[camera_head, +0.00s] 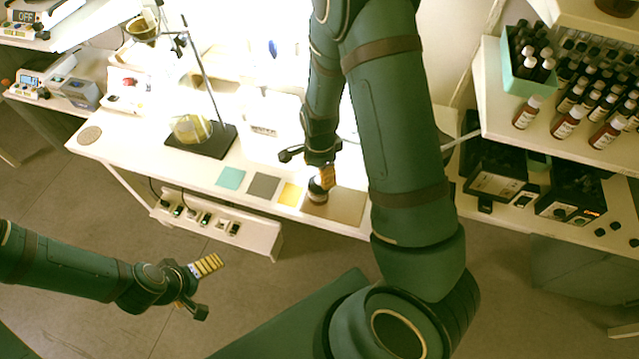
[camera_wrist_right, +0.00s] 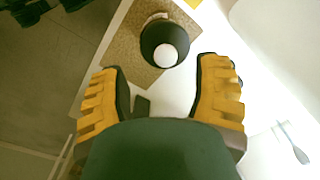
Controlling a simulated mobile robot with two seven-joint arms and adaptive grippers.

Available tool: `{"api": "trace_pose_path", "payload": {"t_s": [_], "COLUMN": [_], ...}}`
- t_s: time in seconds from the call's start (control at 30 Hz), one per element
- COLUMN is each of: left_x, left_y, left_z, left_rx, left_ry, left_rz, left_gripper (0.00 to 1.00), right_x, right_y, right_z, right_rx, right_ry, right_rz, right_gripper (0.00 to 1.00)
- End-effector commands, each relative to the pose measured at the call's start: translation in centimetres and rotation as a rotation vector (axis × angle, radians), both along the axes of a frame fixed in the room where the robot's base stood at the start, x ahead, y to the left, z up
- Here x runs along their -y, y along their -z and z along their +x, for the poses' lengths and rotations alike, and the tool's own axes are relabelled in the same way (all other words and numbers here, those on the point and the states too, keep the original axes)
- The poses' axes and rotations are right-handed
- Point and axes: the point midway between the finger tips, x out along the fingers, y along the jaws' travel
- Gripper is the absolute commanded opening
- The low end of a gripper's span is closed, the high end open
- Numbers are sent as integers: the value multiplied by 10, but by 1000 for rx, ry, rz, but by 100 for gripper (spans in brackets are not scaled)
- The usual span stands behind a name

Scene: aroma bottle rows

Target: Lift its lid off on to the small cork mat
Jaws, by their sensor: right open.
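A dark round container (camera_head: 317,190) with a paler lower part stands on a brown speckled mat (camera_head: 346,207) at the table's front right. In the right wrist view the container (camera_wrist_right: 160,35) shows a dark top with a white round spot. My right gripper (camera_head: 320,168) is right at the container in the head view; in the right wrist view it (camera_wrist_right: 162,70) is open, its yellow-padded fingers apart and nothing between them. A small round cork mat (camera_head: 89,135) lies empty at the table's left end. My left gripper (camera_head: 205,285) is open and empty, away from the table.
Teal (camera_head: 230,178), grey (camera_head: 263,186) and yellow (camera_head: 290,194) squares lie along the front edge. A stand with a dark base (camera_head: 201,141) and rod holds a glass flask between container and cork mat. A shelf with several brown bottles (camera_head: 567,122) is at right.

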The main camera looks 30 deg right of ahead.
Motion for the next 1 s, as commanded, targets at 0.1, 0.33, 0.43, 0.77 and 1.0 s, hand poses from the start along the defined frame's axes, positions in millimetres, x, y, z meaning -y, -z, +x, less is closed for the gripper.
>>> {"api": "trace_pose_path", "payload": {"t_s": [0.1,0.33,0.43,0.77,1.0], "left_x": [0,1,1,1,1], "left_y": [4,9,10,9,9], "left_z": [-1,-3,-3,-3,-3], "left_rx": [-2,-7,-7,-7,-8], "left_ry": [2,5,6,6,5], "left_rz": [0,-2,-2,-2,-2], "left_gripper": [100,100,100,100,100], "right_x": [3,4,4,4,4], "right_y": [16,45,50,49,49], "right_z": [2,5,6,6,6], "right_rx": [-2,-2,0,1,0], "right_ry": [0,-1,-1,-1,0], "right_rz": [-1,0,0,0,0], "right_gripper": [64,64,64,27,0]}}
